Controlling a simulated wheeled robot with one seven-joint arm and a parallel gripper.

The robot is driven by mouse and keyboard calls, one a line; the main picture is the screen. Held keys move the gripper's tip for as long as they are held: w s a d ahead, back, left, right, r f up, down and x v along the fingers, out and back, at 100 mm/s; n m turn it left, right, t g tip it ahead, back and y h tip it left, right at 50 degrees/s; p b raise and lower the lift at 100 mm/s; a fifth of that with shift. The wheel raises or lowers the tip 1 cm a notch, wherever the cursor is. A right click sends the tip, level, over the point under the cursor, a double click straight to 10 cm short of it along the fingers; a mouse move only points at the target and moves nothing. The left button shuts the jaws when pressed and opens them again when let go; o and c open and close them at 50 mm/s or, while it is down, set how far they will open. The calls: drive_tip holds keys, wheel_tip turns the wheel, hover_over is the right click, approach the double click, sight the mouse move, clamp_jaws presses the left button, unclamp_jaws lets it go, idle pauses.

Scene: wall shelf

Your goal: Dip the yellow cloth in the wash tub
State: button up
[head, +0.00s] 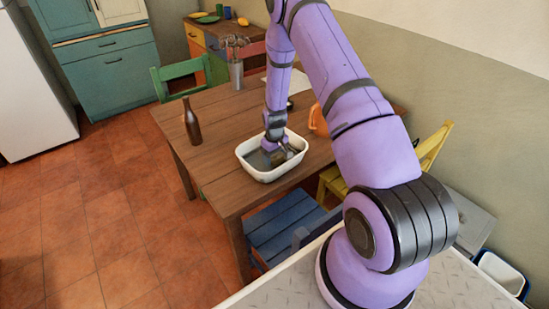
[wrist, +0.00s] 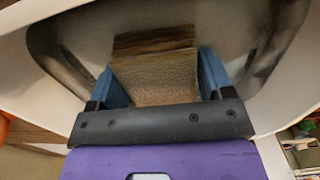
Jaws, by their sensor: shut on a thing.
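The wash tub (head: 268,179) is a white, rounded rectangular basin on the wooden table, with greyish water inside. My gripper (head: 281,150) reaches down into the tub from above. In the wrist view my gripper (wrist: 157,75) has its two blue fingers on either side of the folded cloth (wrist: 155,80), shut on it. The cloth looks dull yellow-brown and lies low within the tub walls. In the head view the cloth (head: 276,159) shows as a small brownish patch at the water. Its lower part is hidden, so I cannot tell how deep it sits.
A dark brown bottle (head: 192,122) stands left of the tub on the table (head: 225,113). An orange container (head: 318,121) is just right of the tub, partly behind my arm. A grey vase (head: 236,74) stands farther back. Green, blue and yellow chairs surround the table.

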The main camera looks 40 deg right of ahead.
wheel_tip(320, 180, up, 12)
idle(0.8)
drive_tip(key=shift+w, duration=0.1)
idle(1.2)
